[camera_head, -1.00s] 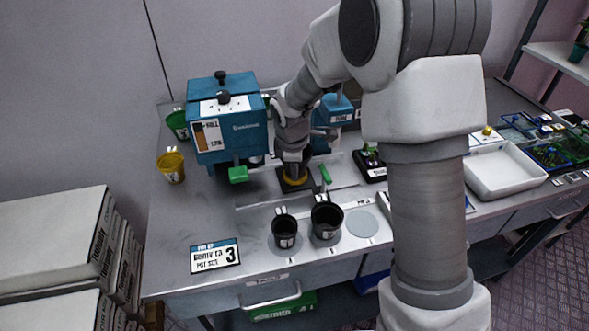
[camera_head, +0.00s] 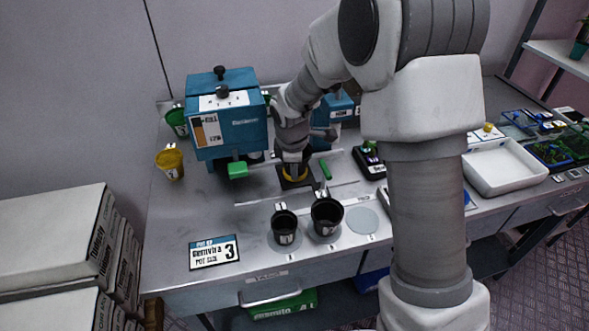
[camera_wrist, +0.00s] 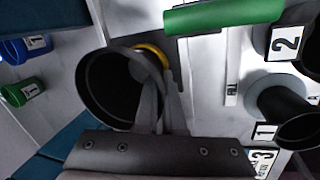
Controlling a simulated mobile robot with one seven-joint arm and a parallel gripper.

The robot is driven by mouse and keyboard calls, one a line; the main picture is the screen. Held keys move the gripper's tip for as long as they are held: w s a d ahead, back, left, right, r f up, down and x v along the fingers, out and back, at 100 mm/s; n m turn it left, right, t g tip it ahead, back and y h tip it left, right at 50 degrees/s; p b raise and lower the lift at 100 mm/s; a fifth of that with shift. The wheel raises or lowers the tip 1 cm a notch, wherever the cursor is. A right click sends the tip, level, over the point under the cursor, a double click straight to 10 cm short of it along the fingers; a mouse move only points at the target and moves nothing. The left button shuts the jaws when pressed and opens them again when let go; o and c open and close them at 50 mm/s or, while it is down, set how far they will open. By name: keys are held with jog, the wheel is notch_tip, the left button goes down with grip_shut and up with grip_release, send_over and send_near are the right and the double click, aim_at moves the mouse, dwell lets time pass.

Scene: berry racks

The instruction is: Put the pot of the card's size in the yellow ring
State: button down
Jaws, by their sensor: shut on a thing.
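My gripper (camera_head: 293,158) is shut on a black pot, which shows as a wide dark opening in the wrist view (camera_wrist: 105,92). The gripper is right over the yellow ring (camera_head: 294,181) on its dark square plate. In the wrist view part of the yellow ring (camera_wrist: 157,50) shows just past the pot's rim. My gripper hides most of the pot in the head view, so I cannot tell whether it is seated in the ring. The card (camera_head: 214,252) reads pot size 3. Black pots stand on spots 1 (camera_head: 284,228) and 2 (camera_head: 326,217); the third disc (camera_head: 362,221) is empty.
A blue machine (camera_head: 228,122) with a green handle (camera_head: 238,170) stands left of the ring. A green bar (camera_head: 325,169) is close on the right. A white tray (camera_head: 505,168) lies at the right.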

jog(key=c, duration=0.9)
grip_release()
jog(key=shift+s+f, duration=0.2)
jog(key=shift+f, duration=0.25)
jog(key=shift+c, duration=0.2)
jog(key=w+d+p+v, duration=0.1)
jog(key=p+v, duration=0.1)
jog(key=v, duration=1.6)
jog(key=s+d+r+m+t, duration=0.1)
jog(key=s+d+r+m, duration=0.1)
jog(key=s+m, duration=0.3)
jog(key=s+d+r+m, duration=0.2)
jog(key=s+d+m, duration=0.3)
jog(key=s, duration=0.5)
jog(key=s+d+r+m+t, duration=0.1)
jog(key=s+d+r+m, duration=0.1)
jog(key=s+m, duration=0.5)
jog(key=shift+s+d+t, duration=0.3)
jog(key=shift+s+d, duration=0.2)
jog(key=shift+d, duration=0.2)
